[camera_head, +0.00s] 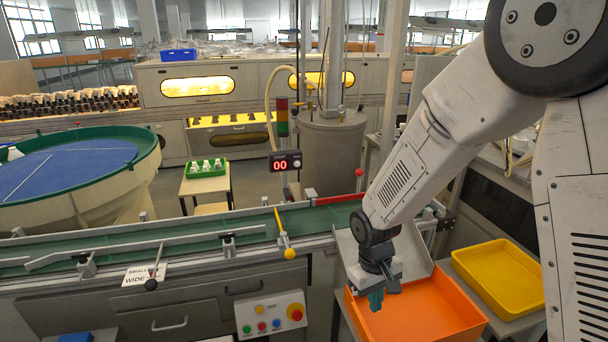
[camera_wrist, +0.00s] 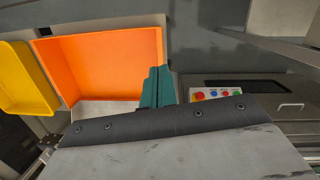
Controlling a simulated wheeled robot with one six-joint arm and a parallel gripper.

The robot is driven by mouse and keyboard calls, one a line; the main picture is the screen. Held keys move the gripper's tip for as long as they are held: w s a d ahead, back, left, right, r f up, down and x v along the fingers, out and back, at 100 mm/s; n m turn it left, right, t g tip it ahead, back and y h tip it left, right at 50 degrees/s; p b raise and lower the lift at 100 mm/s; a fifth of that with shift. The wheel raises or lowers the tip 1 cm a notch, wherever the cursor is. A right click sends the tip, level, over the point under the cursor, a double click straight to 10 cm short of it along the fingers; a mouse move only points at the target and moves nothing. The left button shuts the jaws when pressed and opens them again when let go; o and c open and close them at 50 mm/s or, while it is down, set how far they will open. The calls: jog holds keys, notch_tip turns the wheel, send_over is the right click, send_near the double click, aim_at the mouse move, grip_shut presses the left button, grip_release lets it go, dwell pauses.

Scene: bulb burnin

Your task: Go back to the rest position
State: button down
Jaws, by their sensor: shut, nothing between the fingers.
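My gripper (camera_head: 376,299) hangs at the end of my arm over the left side of the orange bin (camera_head: 436,312). Its teal fingers are shut with nothing between them. In the wrist view the teal fingers (camera_wrist: 157,88) are together in front of the orange bin (camera_wrist: 110,66). The bin looks empty in the part that shows. My arm bends down from the upper right in the head view.
A yellow tray (camera_head: 499,277) sits right of the orange bin. The green conveyor (camera_head: 180,249) with guide rails runs left of my gripper. A button panel (camera_head: 270,314) is on its front. A grey drum (camera_head: 332,150) and a signal tower (camera_head: 283,130) stand behind.

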jog(key=s+d+r+m+t, duration=0.1)
jog(key=s+d+r, duration=0.2)
jog(key=s+r, duration=0.4)
jog(key=s+d+r+m, duration=0.2)
jog(key=s+d+r, duration=0.2)
jog(key=s+r, duration=0.4)
jog(key=s+d+r+m+t+y, duration=0.1)
jog(key=s+d+r, duration=0.2)
jog(key=s+r, duration=0.4)
notch_tip(320, 180, up, 3)
jog(key=shift+s+d+r+m+t, duration=0.2)
jog(key=shift+m+t, duration=0.1)
jog(key=shift+m, duration=0.1)
